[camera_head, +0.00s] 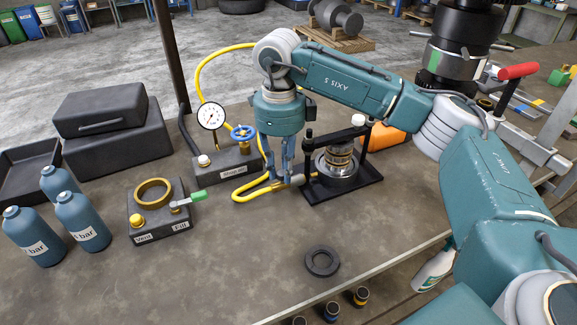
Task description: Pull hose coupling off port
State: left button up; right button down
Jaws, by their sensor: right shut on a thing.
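My left gripper is not in view.
The hose loops behind my right wrist from the shop air block (233,165) with its gauge (211,116). A vent and fill block (160,222), blue bottles (84,222) and dark cases (115,130) stand left. A black ring (322,262) lies in front on otherwise clear table.

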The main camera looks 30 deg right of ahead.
aim_at(279, 173)
jog(key=c, duration=1.5)
grip_release()
jog(key=shift+a, duration=0.2)
jog(key=shift+c, duration=0.2)
jog(key=shift+a, duration=0.1)
jog(key=shift+w+r, duration=0.1)
jog(key=shift+r, duration=0.45)
notch_tip(279, 173, up, 11)
jog(key=shift+f, duration=0.1)
